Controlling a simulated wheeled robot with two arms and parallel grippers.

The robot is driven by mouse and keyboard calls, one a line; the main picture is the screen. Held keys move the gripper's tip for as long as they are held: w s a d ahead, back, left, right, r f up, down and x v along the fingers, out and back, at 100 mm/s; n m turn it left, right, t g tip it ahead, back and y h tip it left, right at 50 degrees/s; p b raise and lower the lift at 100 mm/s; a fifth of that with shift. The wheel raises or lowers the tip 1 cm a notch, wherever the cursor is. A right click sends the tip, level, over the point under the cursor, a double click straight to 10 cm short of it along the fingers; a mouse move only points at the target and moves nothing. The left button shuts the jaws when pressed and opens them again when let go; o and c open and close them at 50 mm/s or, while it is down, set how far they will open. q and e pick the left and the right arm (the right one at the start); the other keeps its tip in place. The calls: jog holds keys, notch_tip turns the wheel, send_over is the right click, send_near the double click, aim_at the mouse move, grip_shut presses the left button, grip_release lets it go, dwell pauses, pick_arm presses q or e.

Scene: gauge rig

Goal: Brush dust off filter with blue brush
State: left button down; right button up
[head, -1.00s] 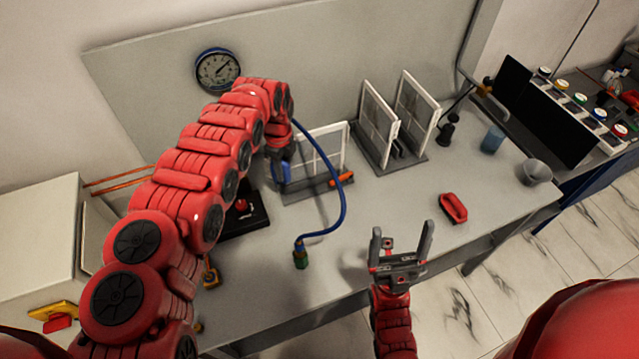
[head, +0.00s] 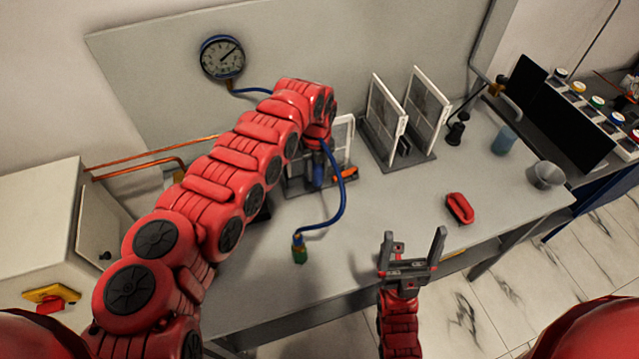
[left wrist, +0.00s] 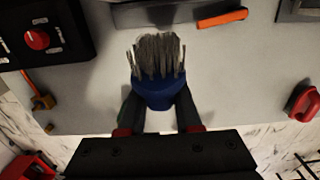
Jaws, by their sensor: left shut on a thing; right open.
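A white-framed filter (head: 343,133) stands upright in a low grey stand on the bench, largely hidden behind my left arm. My left gripper (head: 319,158) is in front of it, shut on the blue brush (head: 319,178). In the left wrist view the blue brush (left wrist: 153,94) is between the fingers, its grey bristles pointing up the picture towards the stand. I cannot tell whether the bristles touch the filter. Dust is not visible on the part showing. My right gripper (head: 411,262) is open and empty at the bench's front edge.
Two upright panels (head: 385,112) stand in a rack to the right. An orange-handled tool (head: 345,174) lies by the filter stand. A blue hose (head: 343,205) curves across the bench. A red object (head: 459,208) and grey cup (head: 545,174) are further right. The front middle is clear.

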pick_arm(q)
jog(key=b, duration=0.1)
jog(key=w+b, duration=0.1)
jog(key=b, duration=0.1)
jog(key=shift+w+a+f, duration=0.25)
jog(key=shift+a+f, duration=0.05)
jog(key=shift+f, duration=0.05)
jog(key=shift+w+r+b, duration=0.25)
jog(key=shift+w+b, duration=0.05)
jog(key=shift+b, duration=0.6)
jog(key=shift+r, duration=0.1)
